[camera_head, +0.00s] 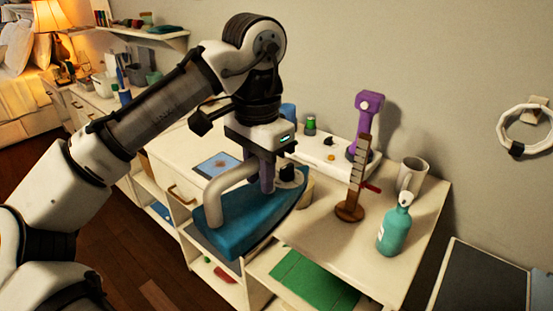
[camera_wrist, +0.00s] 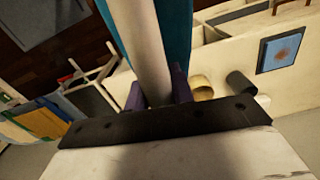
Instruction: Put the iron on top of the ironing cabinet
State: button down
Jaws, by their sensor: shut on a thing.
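The iron (camera_head: 240,230) has a teal body and a pale beige handle. My gripper (camera_head: 262,180) has its purple fingers closed around the handle, with the teal body below. In the wrist view my gripper (camera_wrist: 157,95) has the pale handle between its fingers, and part of the iron's teal body (camera_wrist: 176,35) shows behind it. The iron appears over the front edge of a cream cabinet (camera_head: 400,270) with open shelves; I cannot tell whether it touches. Which piece is the ironing cabinet is not clear.
On the cream top stand a wooden upright piece (camera_head: 356,180), a teal bottle (camera_head: 394,230), a mug (camera_head: 411,175) and a purple device (camera_head: 366,120). A dark-topped piece (camera_head: 482,285) is at lower right. A blue picture (camera_head: 216,165) lies left of the gripper.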

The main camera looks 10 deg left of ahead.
aim_at(190, 144)
jog(key=i+j, duration=0.15)
jog(key=j, duration=0.25)
jog(key=i+j, duration=0.15)
jog(key=j, duration=0.25)
jog(key=i+j+z, duration=0.1)
jog(key=j, duration=0.3)
jog(key=i+j, duration=0.15)
jog(key=i+j+z, duration=0.1)
jog(key=j, duration=0.3)
jog(key=i+j, duration=0.5)
jog(key=i, duration=0.25)
